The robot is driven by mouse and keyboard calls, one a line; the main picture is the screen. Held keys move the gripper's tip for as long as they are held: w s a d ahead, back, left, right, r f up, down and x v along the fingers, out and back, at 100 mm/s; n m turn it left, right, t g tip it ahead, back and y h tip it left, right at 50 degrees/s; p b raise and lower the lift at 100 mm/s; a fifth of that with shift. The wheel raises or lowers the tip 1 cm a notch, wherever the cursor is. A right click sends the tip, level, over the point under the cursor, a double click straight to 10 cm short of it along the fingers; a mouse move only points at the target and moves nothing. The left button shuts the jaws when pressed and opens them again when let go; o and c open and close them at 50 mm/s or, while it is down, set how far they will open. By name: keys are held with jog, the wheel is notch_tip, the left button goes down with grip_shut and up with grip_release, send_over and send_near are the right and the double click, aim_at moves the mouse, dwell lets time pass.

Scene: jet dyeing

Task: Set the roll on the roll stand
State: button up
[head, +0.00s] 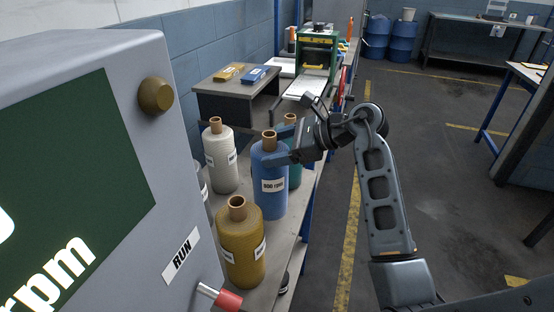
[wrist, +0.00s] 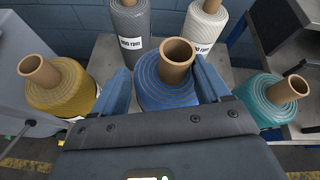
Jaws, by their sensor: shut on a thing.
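The blue roll (head: 271,195), with a brown core and a white label, is upright among other rolls on a grey bench (head: 288,238). My gripper (head: 271,147) reaches in from the right and is shut on its upper part. In the wrist view the blue roll (wrist: 165,95) is between the two fingers, with its core rising between them. I cannot tell whether its base touches the bench. No thing is clearly recognisable as the roll stand.
A mustard roll (head: 241,250), a white roll (head: 220,160) and a teal roll (head: 294,172) surround it closely. A grey roll (wrist: 130,30) shows in the wrist view. A grey machine cabinet (head: 110,60) fills the left. The floor (head: 440,200) at right has free room.

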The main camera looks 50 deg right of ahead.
jog(key=shift+f, duration=1.95)
grip_shut()
jog(key=shift+f, duration=0.1)
jog(key=o, duration=1.9)
grip_release()
jog(key=shift+f, duration=0.1)
jog(key=shift+c, duration=0.2)
jog(key=v, duration=1.2)
jog(key=shift+r+b, duration=0.25)
jog(key=shift+b, duration=0.1)
